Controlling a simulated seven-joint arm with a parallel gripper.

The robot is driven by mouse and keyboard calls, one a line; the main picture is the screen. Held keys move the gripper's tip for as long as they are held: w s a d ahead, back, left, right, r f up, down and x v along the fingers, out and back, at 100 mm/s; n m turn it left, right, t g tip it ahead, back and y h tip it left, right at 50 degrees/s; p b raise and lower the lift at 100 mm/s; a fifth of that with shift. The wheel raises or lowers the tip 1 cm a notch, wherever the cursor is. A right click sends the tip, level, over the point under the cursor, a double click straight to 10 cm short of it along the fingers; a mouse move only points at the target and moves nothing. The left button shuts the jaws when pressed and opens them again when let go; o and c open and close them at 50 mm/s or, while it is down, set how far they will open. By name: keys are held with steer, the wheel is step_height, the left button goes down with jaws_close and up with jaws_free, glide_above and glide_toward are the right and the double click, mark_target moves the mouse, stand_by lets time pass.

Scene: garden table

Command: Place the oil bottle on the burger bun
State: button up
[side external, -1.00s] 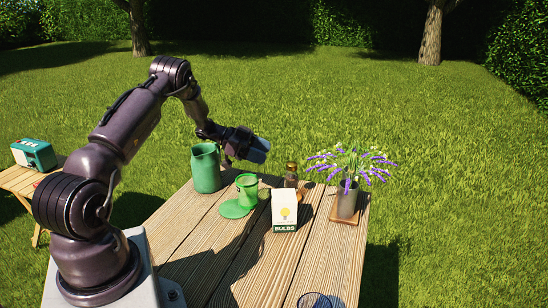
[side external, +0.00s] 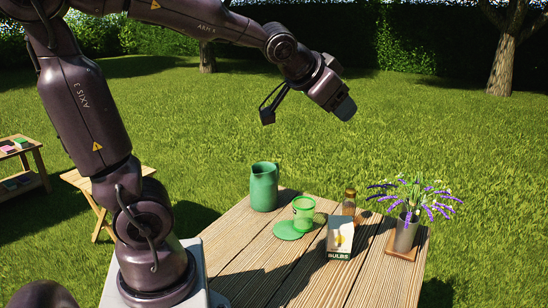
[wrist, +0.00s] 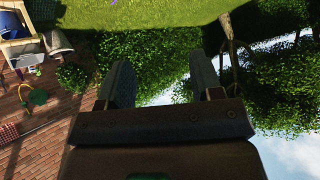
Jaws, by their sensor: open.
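A small amber bottle (side external: 349,203), which looks like the oil bottle, stands upright on the wooden table (side external: 252,250) in the side view, behind the bulbs box. Its lower part is partly covered by the box. I cannot make out a burger bun in any view. My gripper (side external: 343,108) is high in the air above and behind the table, well apart from the bottle. In the wrist view my gripper (wrist: 160,64) has its two fingers spread with nothing between them.
A bulbs box (side external: 340,238) stands in front of the bottle. A green cup (side external: 304,209) is by a round green mat (side external: 287,229). A green jug (side external: 264,187) is at the back left, and a flower vase (side external: 405,232) on a wooden coaster is at the right. The table's front is mostly bare.

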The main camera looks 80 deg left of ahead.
steer(key=s+d+f+m+g+h, duration=0.1)
steer(key=s+d+f+g+h, duration=0.2)
steer(key=s+d, duration=0.7)
steer(key=s+f, duration=0.2)
steer(key=s, duration=0.2)
steer(key=shift+d+f+g+h, duration=0.15)
steer(key=shift+d+g+h, duration=0.15)
steer(key=shift+g+h, duration=0.1)
